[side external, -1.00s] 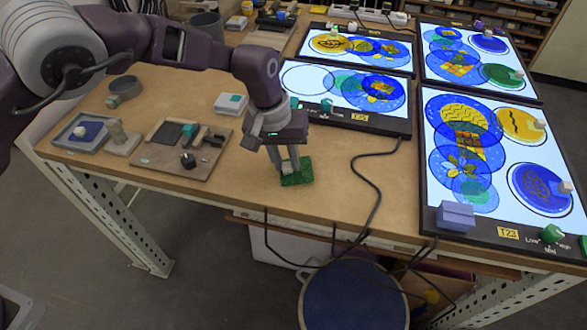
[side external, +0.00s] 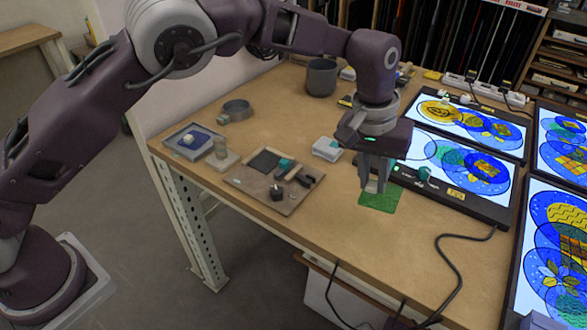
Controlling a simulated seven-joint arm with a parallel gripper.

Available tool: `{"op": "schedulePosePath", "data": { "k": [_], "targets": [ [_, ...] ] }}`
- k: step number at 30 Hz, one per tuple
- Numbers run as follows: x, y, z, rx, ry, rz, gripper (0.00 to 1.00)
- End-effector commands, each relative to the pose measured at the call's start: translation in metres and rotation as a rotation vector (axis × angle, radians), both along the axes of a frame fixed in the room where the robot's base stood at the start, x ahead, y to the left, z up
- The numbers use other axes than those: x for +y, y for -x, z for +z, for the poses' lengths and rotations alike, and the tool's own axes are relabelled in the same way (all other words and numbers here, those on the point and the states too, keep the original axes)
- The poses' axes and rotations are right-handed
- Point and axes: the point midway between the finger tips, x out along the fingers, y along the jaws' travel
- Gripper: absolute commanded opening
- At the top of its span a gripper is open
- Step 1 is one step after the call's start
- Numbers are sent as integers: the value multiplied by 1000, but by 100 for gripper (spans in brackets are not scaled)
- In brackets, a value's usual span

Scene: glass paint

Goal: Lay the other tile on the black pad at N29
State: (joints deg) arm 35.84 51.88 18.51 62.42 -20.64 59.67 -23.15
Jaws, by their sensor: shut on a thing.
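A flat, textured green tile (side external: 381,199) is at the tips of my gripper (side external: 374,188), right of the brown board. My gripper points down with its fingers shut on the tile's far part. Whether the tile touches the table or is slightly raised is hard to tell. A dark square pad (side external: 263,160) lies on the back left of the brown board (side external: 250,185), left of my gripper. A small teal piece (side external: 286,165) is at the pad's right side. The N29 marking is too small to read.
Lit panels with coloured glass discs (side external: 455,165) stand right of my gripper. A dark knobbed block (side external: 277,192) and handled tools (side external: 304,176) are on the board. A white box (side external: 327,149) stands behind it. A black cable (side external: 455,260) crosses the table's front right.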

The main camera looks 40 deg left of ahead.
Motion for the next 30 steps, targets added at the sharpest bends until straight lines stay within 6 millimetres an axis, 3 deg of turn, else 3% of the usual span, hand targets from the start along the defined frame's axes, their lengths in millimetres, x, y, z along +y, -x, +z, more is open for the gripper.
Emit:
{"op": "schedulePosePath", "data": {
  "k": [5, 9, 12, 16, 21, 27, 30],
  "targets": [
    [70, -25, 4, -4, -32, -11, 0],
    [148, -39, 8, 1, -68, -35, 0],
    [206, -41, 11, 10, -93, -57, 0],
    [263, -36, 13, 24, -115, -84, 0],
    [294, -30, 8, 33, -126, -106, 0],
    [295, -29, -38, 36, -127, -108, 0],
    [295, -30, -50, 34, -126, -109, 0]
  ]
}}
